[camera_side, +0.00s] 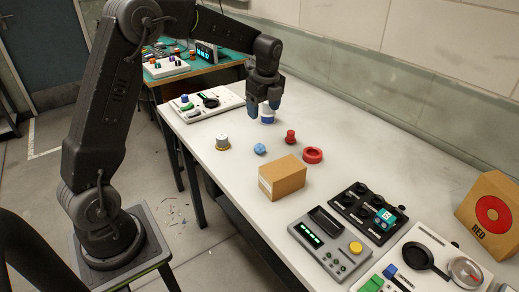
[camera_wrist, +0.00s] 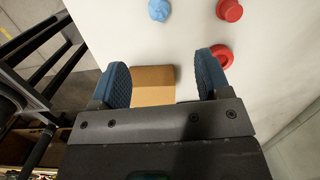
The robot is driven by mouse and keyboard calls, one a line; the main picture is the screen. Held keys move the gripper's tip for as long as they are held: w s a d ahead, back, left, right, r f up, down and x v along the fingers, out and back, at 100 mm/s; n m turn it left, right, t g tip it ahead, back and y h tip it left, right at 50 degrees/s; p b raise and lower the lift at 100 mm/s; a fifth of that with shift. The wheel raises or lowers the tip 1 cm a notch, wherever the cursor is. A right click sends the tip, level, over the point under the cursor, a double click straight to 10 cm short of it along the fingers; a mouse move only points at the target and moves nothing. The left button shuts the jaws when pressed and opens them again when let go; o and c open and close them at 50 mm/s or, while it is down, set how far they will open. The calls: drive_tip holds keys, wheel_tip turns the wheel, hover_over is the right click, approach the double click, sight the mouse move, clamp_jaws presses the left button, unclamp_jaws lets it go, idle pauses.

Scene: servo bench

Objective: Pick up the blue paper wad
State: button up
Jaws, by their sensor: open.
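The blue paper wad (camera_side: 260,149) is a small crumpled lump on the white bench, between a grey-white knob and a red peg. In the wrist view the wad (camera_wrist: 159,10) shows at the top edge, partly cut off, beyond the fingertips. My gripper (camera_side: 264,112) is above the bench, farther back than the wad and apart from it. Its two blue fingers are spread, and the wrist view shows nothing held between them (camera_wrist: 162,75).
A white-and-blue cylinder (camera_side: 267,116) shows behind the fingers in the side view. Near the wad stand a grey-white knob (camera_side: 222,142), a red peg (camera_side: 290,137), a red ring (camera_side: 313,155) and a cardboard box (camera_side: 283,177). Control panels (camera_side: 330,245) fill the front.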

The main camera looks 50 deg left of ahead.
hover_over(259, 145)
drive_tip(key=f, duration=0.6)
drive_tip(key=w+f, duration=0.1)
drive_tip(key=f, duration=0.2)
drive_tip(key=shift+d, duration=0.1)
drive_tip(key=shift+s+f, duration=0.2)
drive_tip(key=shift+f, duration=1.2)
drive_tip(key=shift+s+f, duration=0.15)
drive_tip(key=shift+f, duration=1.2)
drive_tip(key=shift+c, duration=0.2)
drive_tip(key=c, duration=1)
drive_tip(key=shift+o, duration=0.2)
